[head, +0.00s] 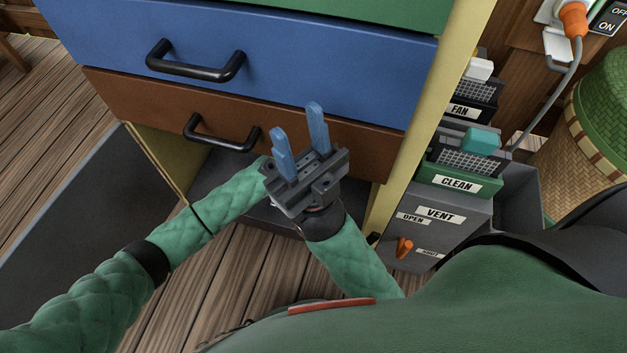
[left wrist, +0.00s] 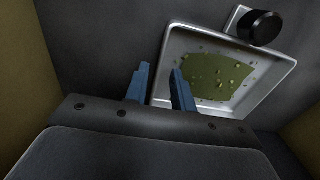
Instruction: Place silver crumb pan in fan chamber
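My right gripper (head: 297,122) is open and empty in front of the brown drawer. The black chamber labelled FAN (head: 462,111) stands right of the cabinet.
The blue drawer (head: 270,55) and brown drawer (head: 350,145) are shut. An orange plug (head: 574,20) and wicker basket (head: 600,150) are at right.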

